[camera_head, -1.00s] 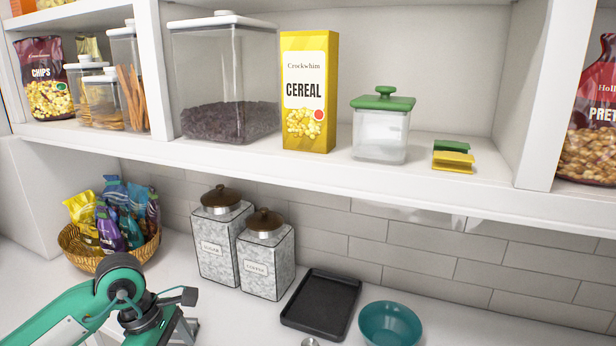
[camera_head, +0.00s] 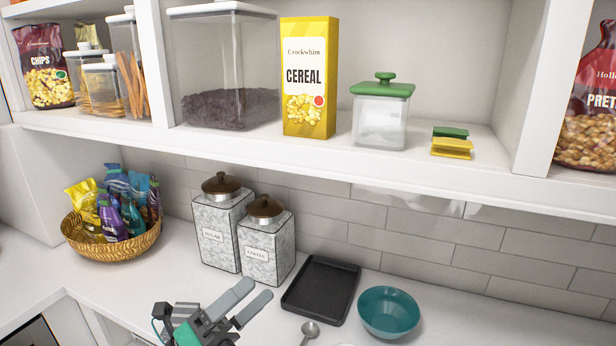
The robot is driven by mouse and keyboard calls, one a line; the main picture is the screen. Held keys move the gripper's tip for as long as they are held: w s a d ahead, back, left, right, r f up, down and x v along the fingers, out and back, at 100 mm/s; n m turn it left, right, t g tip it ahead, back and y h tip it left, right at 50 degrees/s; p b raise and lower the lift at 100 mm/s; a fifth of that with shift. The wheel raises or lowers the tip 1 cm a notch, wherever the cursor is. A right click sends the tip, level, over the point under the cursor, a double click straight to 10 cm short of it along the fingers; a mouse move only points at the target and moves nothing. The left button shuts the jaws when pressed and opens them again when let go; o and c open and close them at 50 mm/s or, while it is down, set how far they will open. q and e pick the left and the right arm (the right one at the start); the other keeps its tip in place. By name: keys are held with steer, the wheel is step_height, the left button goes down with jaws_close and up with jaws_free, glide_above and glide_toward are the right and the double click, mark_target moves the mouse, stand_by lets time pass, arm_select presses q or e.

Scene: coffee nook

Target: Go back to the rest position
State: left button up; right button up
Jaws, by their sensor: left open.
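My left gripper (camera_head: 250,302) is at the bottom of the head view, left of centre. Its two grey fingers point up and to the right, apart from each other, with nothing between them. In the picture it lies below the two marbled canisters and left of the spoon (camera_head: 310,329). I cannot tell its exact height above the counter. My right gripper is not in the view.
On the counter (camera_head: 150,275) stand a snack basket (camera_head: 117,248), sugar canister (camera_head: 217,235), second canister (camera_head: 264,250), black tray (camera_head: 320,291) and teal bowl (camera_head: 388,311). The shelf (camera_head: 300,157) above holds a cereal box (camera_head: 308,85), green-lidded jar (camera_head: 380,122) and sponges (camera_head: 452,147).

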arm_select(q)
steer(key=w+a+f+n+t+y, duration=0.1)
steer(key=a+f+n+t+y, duration=0.35)
steer(key=n+y, duration=0.45)
steer(key=w+a+f+n+t+y, duration=0.25)
steer(key=a+f+n+y, duration=0.35)
steer(key=n, duration=0.5)
steer(key=s+a+f+n+g+y, duration=0.45)
steer(key=f+n+g+y, duration=0.2)
steer(key=f, duration=0.35)
steer(key=s+d+f+n+g+h, duration=0.1)
steer(key=s+f+n+g, duration=0.2)
steer(key=s+f+g, duration=0.5)
steer(key=s+f+n+g+h, duration=0.1)
steer(key=s+f+n+g, duration=0.3)
steer(key=s, duration=0.8)
step_height(320, 180, down, 33)
steer(key=m, duration=0.1)
steer(key=s+a+f, duration=0.3)
steer(key=s+f, duration=1.6)
steer(key=shift+s+g, duration=0.15)
steer(key=shift+g, duration=0.3)
